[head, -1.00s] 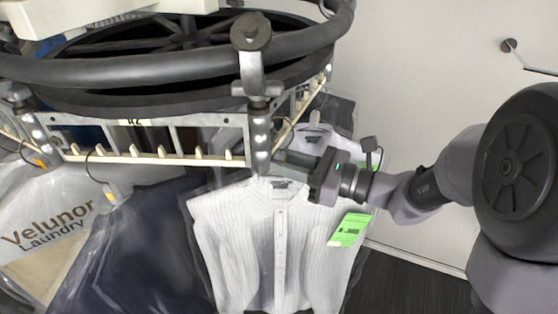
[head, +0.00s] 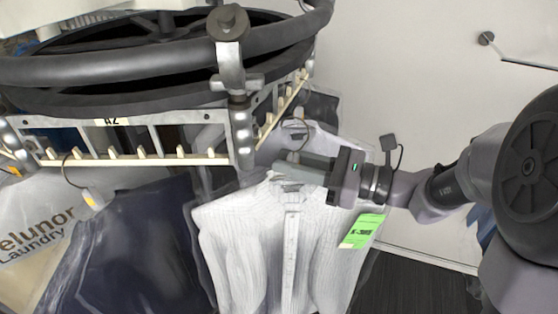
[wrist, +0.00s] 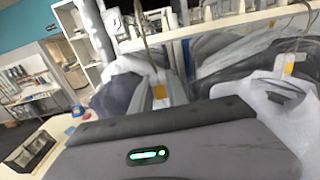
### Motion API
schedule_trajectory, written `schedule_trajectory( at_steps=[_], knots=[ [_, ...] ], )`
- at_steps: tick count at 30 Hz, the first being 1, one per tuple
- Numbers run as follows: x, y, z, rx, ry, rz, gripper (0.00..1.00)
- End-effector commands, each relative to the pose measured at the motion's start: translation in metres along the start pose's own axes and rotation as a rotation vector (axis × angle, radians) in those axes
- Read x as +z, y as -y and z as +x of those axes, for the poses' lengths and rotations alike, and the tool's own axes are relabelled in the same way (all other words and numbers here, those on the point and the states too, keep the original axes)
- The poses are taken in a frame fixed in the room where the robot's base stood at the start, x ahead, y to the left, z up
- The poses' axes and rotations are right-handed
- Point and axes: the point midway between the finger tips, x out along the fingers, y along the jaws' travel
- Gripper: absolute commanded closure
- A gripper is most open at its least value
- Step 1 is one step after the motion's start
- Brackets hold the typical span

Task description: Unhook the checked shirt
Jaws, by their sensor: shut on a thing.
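A pale grey-white shirt (head: 290,235) in a clear cover hangs below my gripper in the head view; its weave is too fine there to confirm checks. A bright green tag (head: 362,231) is at its right side. My gripper (head: 290,171) is shut at the top of this shirt, by its collar, apparently on its hanger. The jaws hide the exact grip. The shirt is just right of the rail's end post (head: 241,135).
The rail (head: 130,161) has cream pegs and runs under a large black wheel (head: 160,70). A dark covered garment (head: 130,235) and a "Laundry" bag (head: 40,215) hang left. Another pale garment (head: 312,132) hangs close behind the gripper. The right-hand wall side is open.

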Motion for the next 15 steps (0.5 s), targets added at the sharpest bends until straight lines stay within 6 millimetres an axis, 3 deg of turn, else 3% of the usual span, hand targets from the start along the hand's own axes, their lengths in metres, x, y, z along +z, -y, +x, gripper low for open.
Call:
schedule_trajectory(
  at_steps=[6,15],
  knots=[
    [0.0,0.0,-0.014,-0.001,0.001,-0.001,1.0],
    [0.001,0.0,-0.015,0.0,0.0,-0.001,1.0]
  ],
)
